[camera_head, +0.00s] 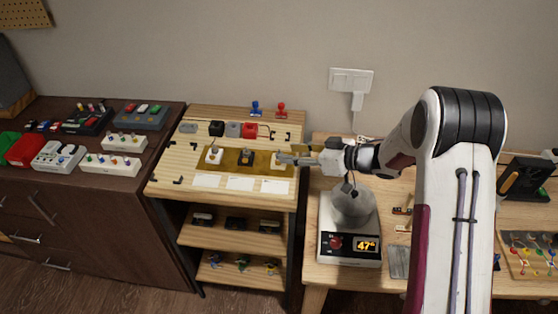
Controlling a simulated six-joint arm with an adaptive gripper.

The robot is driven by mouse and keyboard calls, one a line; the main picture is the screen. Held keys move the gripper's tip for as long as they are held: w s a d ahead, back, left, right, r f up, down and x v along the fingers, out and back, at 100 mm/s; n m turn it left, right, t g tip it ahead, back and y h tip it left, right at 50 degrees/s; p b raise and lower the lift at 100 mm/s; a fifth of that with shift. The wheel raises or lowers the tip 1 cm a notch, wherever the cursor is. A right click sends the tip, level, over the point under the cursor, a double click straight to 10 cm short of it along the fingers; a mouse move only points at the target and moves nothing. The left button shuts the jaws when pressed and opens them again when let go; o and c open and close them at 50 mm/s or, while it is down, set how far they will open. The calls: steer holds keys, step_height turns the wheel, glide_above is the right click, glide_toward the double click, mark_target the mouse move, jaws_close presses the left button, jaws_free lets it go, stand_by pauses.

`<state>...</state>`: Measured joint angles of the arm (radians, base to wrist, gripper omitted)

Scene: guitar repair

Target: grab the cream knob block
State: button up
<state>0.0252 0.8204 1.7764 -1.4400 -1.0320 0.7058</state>
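A light wooden bench (165,178) carries a mustard-coloured strip (262,163) with several small knob blocks. A whitish or cream block (278,161) is at the strip's right end. A similar pale block (214,156) is at its left end, and a dark block (246,157) sits between them. I cannot tell for sure which pale block is the cream one. My gripper (286,157) reaches in from the right, with its fingertips at the right-hand pale block and partly covering it. The fingers are too small to tell whether they are open or touch the block.
White cards (240,184) lie in front of the strip. A dark cabinet (60,210) with pedals is left.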

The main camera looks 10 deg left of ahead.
mark_target(279, 152)
stand_by(0.3)
steer(key=shift+x, duration=2.6)
steer(key=shift+c, duration=0.4)
jaws_close()
